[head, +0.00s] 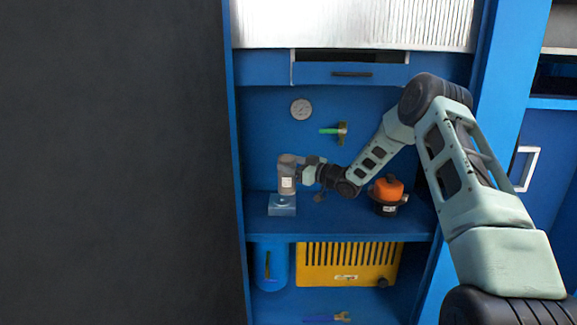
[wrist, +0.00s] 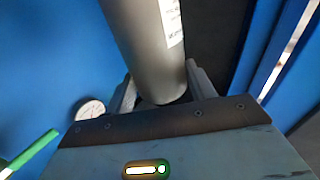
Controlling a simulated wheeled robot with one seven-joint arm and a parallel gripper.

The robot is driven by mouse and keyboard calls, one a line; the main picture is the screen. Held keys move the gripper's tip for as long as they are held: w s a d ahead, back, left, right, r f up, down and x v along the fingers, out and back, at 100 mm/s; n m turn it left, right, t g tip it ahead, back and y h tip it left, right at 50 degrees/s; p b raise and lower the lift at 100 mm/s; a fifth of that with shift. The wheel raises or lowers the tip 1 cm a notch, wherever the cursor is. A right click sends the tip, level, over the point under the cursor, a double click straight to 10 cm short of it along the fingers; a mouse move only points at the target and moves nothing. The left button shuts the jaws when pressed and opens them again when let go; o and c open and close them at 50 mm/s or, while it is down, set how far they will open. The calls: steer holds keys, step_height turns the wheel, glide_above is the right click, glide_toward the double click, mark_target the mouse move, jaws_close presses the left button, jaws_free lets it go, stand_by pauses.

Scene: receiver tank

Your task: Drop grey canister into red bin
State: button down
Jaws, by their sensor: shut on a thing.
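The grey canister (head: 287,181) has a white label and is upright in the head view, at the left of the blue cabinet's shelf. My gripper (head: 299,171) reaches it from the right and is shut on it. In the wrist view the canister (wrist: 148,45) stands large between the two fingers of my gripper (wrist: 160,88). The canister's lower end is right over a pale blue block (head: 282,206); I cannot tell whether they touch. No red bin shows in either view.
An orange and black device (head: 387,194) stands on the shelf (head: 335,229) right of my gripper. A gauge (head: 301,109) and a green-handled tool (head: 334,130) are on the back wall. Below are a yellow slatted box (head: 345,265) and a blue cylinder (head: 268,265). A dark panel (head: 110,160) fills the left.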

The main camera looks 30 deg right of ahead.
steer(key=s+a, duration=0.4)
steer(key=s, duration=0.4)
steer(key=s+a+f+n, duration=0.1)
steer(key=s+a, duration=0.3)
steer(key=s, duration=0.4)
steer(key=s+a+t+b, duration=0.1)
steer(key=s+a, duration=0.3)
steer(key=s, duration=0.4)
steer(key=shift+a+f+n+y, duration=0.15)
steer(key=shift+a+n+y, duration=0.15)
steer(key=shift+n+y, duration=0.1)
steer(key=p, duration=0.3)
steer(key=shift+s+a, duration=0.15)
steer(key=shift+s, duration=0.05)
steer(key=p, duration=0.2)
steer(key=s+a+p, duration=0.1)
steer(key=p, duration=0.1)
steer(key=shift+s+f, duration=0.15)
steer(key=shift+f, duration=0.05)
steer(key=shift+f, duration=0.1)
